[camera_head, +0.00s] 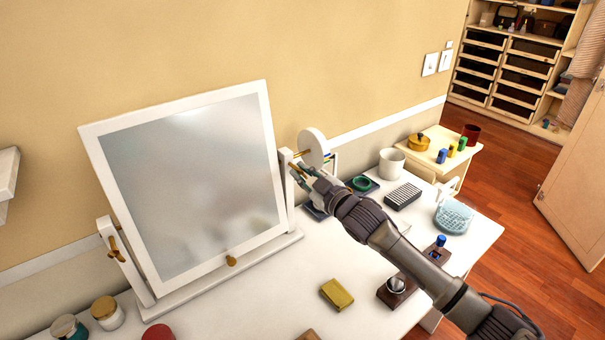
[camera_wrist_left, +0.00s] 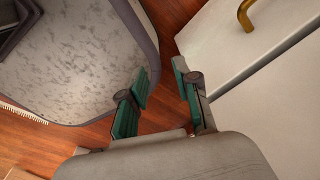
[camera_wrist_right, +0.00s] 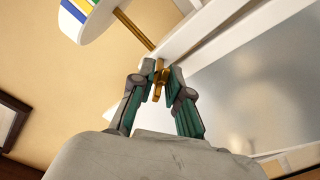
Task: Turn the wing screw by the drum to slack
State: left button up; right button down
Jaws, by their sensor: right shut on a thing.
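The white drum (camera_head: 313,146) sits on a brass rod beside the right post of the tilting mirror (camera_head: 190,180). In the right wrist view, coloured bands show on the drum's edge (camera_wrist_right: 82,12). My right gripper (camera_head: 298,174) reaches the top of that post, just below the drum. In the right wrist view its fingertips (camera_wrist_right: 160,86) are closed on the brass wing screw (camera_wrist_right: 160,78) from both sides. The wing screw's angle is hard to read between the fingers. My left gripper (camera_wrist_left: 162,95) is open and empty, with wood floor between its fingers.
Another brass wing screw (camera_head: 114,245) is on the mirror's left post. A white cup (camera_head: 391,163), a black ribbed block (camera_head: 403,196) and a glass bowl (camera_head: 454,217) stand right of my right arm. A yellow block (camera_head: 337,294) lies in front.

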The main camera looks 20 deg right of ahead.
jog(key=c, duration=1.3)
grip_release()
jog(key=shift+s, duration=0.1)
jog(key=v, duration=1.2)
